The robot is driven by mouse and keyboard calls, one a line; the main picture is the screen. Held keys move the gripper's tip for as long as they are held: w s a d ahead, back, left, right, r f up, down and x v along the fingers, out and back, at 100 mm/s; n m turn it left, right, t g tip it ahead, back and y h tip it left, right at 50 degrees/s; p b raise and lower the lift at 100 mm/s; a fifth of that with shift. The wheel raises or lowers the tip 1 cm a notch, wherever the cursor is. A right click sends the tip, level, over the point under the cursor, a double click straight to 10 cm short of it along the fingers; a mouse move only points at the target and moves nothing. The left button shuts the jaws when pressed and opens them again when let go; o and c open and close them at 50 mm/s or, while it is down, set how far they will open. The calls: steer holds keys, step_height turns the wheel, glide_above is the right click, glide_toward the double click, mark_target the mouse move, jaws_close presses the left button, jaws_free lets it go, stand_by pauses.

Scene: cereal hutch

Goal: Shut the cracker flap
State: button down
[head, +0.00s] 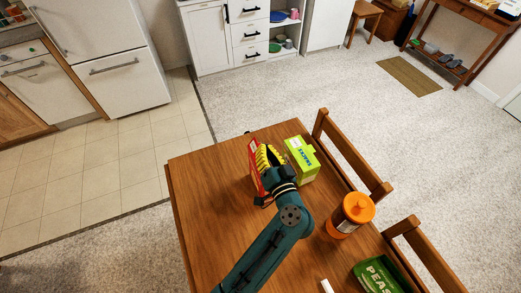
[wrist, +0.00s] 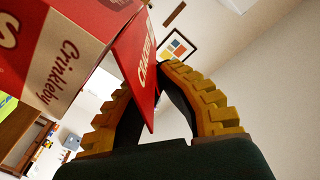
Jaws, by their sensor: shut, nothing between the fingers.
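The red cracker box (head: 255,172) stands on the table, partly hidden behind my gripper (head: 268,157) in the head view. The flap overlaps the left finger in the wrist view and hides part of the fingertips. I cannot tell whether they touch.
A green box (head: 302,160) stands close to the right of my gripper. Two wooden chairs (head: 350,160) line that edge. The left part of the table (head: 205,195) is clear.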

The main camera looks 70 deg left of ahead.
steer(key=m, duration=0.1)
steer(key=w+f+m, duration=0.1)
steer(key=m, duration=0.1)
steer(key=f+m, duration=0.1)
steer(key=m, duration=0.1)
steer(key=shift+w, duration=0.4)
stand_by(0.3)
steer(key=c, duration=1.3)
jaws_free()
steer(key=d, duration=1.2)
steer(key=shift+s, duration=0.15)
steer(key=shift+c, duration=0.3)
